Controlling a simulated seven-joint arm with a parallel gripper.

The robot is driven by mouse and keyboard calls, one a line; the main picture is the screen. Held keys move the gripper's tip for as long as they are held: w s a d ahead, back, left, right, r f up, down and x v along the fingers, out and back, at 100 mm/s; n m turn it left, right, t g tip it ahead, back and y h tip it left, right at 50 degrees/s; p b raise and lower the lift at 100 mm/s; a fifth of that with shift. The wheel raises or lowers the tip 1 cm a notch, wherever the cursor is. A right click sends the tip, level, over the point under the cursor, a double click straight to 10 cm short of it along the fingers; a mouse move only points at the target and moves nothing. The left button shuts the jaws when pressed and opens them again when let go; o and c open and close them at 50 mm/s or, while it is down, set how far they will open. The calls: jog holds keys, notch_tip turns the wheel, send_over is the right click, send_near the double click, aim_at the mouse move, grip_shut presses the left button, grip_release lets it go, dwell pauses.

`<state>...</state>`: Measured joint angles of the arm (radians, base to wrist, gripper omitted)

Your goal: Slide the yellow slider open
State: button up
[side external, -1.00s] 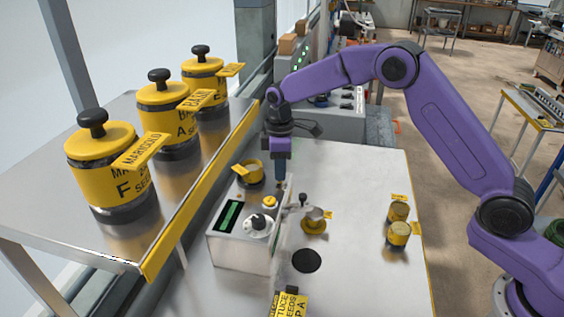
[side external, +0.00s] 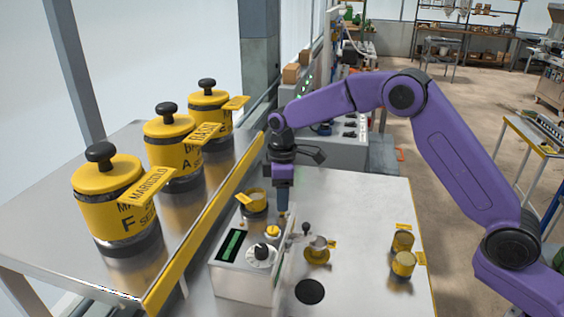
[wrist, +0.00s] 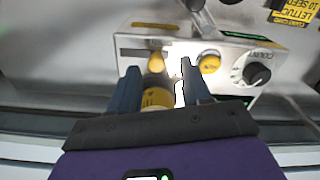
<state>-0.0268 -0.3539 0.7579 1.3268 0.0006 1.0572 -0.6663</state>
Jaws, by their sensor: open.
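The white control box (side external: 240,283) shows in both views. In the wrist view, a yellow slider knob (wrist: 156,61) sits in a dark slot (wrist: 131,53) on its face. My gripper (wrist: 157,70) is open, with one finger on each side of the knob; I cannot tell whether either touches it. In the side view my gripper (side external: 283,208) points down at the far end of the box, hiding the slider. A yellow button (wrist: 209,62) and a black dial (wrist: 257,73) are to the right of the slider in the wrist view.
A yellow-rimmed cup (side external: 256,209) stands close beside my gripper. A small yellow-based fitting (side external: 317,254) stands right of the box. Labelled canisters (side external: 109,205) stand on the left shelf. The right tabletop is mostly clear.

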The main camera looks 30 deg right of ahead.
notch_tip(320, 180, up, 16)
dwell(0.4)
jog(key=shift+s, duration=0.1)
dwell(0.3)
jog(key=s+d+f, duration=0.2)
jog(key=s, duration=1.3)
jog(key=s+d+f, duration=0.3)
jog(key=s, duration=1.1)
jog(key=s+d+f, duration=0.4)
jog(key=s+d, duration=0.3)
jog(key=s, duration=0.4)
jog(key=shift+d+f+n, duration=0.2)
jog(key=shift+f+n, duration=0.05)
jog(key=shift+n, duration=0.05)
dwell(0.9)
